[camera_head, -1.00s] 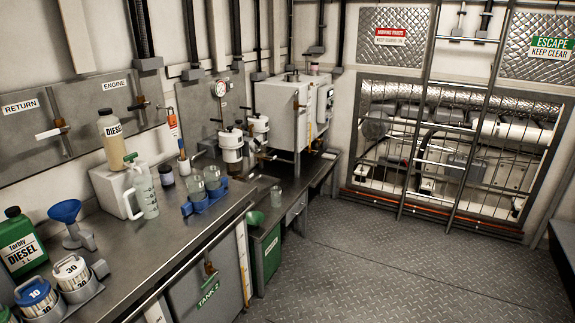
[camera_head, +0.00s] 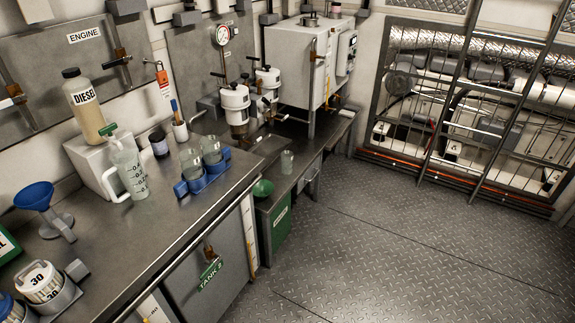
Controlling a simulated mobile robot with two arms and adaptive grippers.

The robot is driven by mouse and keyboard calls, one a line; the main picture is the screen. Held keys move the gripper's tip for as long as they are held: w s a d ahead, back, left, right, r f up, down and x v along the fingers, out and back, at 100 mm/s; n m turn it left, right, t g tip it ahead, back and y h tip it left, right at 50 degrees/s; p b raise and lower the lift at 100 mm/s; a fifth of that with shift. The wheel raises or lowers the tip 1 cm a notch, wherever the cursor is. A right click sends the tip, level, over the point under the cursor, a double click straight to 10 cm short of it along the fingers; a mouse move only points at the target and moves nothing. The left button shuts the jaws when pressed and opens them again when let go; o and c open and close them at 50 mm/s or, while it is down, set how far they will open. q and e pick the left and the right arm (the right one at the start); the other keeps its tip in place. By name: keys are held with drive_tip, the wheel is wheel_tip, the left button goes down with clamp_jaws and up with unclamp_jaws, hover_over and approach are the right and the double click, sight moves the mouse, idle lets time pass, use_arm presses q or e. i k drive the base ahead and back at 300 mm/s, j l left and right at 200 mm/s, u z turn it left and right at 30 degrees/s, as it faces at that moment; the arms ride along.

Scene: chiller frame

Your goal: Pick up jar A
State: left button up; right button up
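Two clear glass jars, a left one (camera_head: 190,165) and a right one (camera_head: 212,156), stand upright in a blue holder (camera_head: 197,184) on the steel bench. Another clear glass vessel (camera_head: 287,162) stands alone on the lower bench to the right. A small dark-lidded jar (camera_head: 159,145) stands behind the blue holder. I can read no letter A on any of them, so I cannot tell which is jar A. Neither of my grippers is in view.
A measuring jug (camera_head: 129,172) and a diesel bottle (camera_head: 86,108) on a pale block stand left of the holder. A blue funnel (camera_head: 34,196) and numbered canisters (camera_head: 42,282) are at the lower left. The bench front (camera_head: 150,235) is bare. The plate floor (camera_head: 400,240) is clear.

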sight(286, 156)
drive_tip(key=i+l+u, duration=0.15)
drive_tip(key=u, duration=0.45)
drive_tip(key=i+l+u, duration=0.15)
drive_tip(key=l, duration=0.2)
drive_tip(key=i+l+u, duration=0.15)
drive_tip(key=l, duration=0.25)
drive_tip(key=i+l+u, duration=0.15)
drive_tip(key=l, duration=0.25)
drive_tip(key=i+l+u, duration=0.15)
drive_tip(key=l, duration=0.25)
drive_tip(key=l+u, duration=0.15)
drive_tip(key=l, duration=0.25)
